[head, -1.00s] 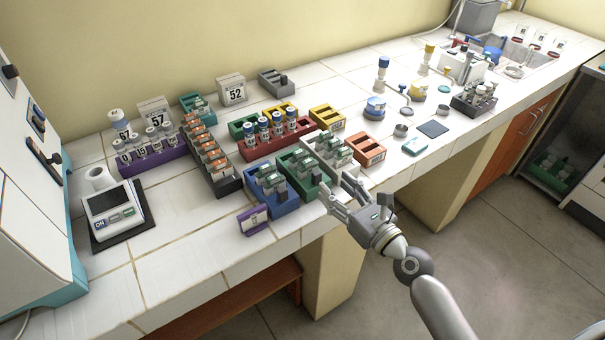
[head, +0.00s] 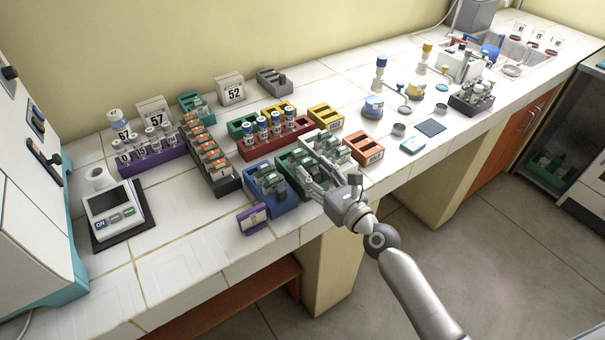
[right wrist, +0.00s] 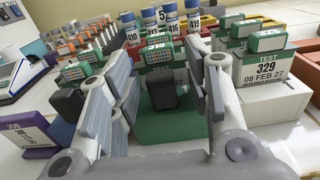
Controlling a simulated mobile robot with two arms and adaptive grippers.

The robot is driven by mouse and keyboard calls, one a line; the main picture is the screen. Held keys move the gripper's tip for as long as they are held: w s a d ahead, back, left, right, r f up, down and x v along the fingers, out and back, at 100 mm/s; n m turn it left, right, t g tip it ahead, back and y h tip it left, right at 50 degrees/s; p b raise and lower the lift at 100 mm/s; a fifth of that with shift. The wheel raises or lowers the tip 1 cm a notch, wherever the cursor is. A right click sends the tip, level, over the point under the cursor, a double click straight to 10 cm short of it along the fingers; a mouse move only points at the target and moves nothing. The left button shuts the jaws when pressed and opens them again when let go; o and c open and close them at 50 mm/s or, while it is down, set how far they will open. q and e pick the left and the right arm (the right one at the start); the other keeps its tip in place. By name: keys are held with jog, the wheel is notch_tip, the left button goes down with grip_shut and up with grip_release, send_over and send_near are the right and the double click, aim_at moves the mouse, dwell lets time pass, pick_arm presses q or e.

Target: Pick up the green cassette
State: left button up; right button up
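Several cassettes with green-and-white tops stand in a blue rack (head: 287,207), a green rack (head: 283,160) and a white rack (head: 308,137) near the bench's front edge. My right gripper (head: 312,172) is low over the green rack, beside the white one, and hides part of both. In the right wrist view its fingers (right wrist: 170,88) are apart, with the green rack (right wrist: 170,128), a dark block (right wrist: 161,90) and a green-topped cassette (right wrist: 160,54) showing between them. I cannot tell whether the fingers touch anything. My left gripper is not in view.
A small purple holder (head: 252,219) stands at the front left. An orange rack (head: 365,150) is close on the right. A red rack with capped vials (head: 276,128) stands behind. Bare tiles lie left of the purple holder.

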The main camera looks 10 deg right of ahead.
grip_shut()
jog(key=shift+r, duration=0.15)
jog(key=shift+r+p, duration=0.35)
jog(key=shift+r, duration=0.15)
notch_tip(320, 180, up, 3)
jog(key=shift+s+f+p, duration=0.15)
jog(key=shift+p, duration=0.75)
jog(key=s+a+r+p, duration=0.2)
jog(key=s+a+r, duration=0.1)
jog(key=s+r, duration=0.6)
jog(key=s, duration=0.4)
jog(key=shift+s, duration=0.2)
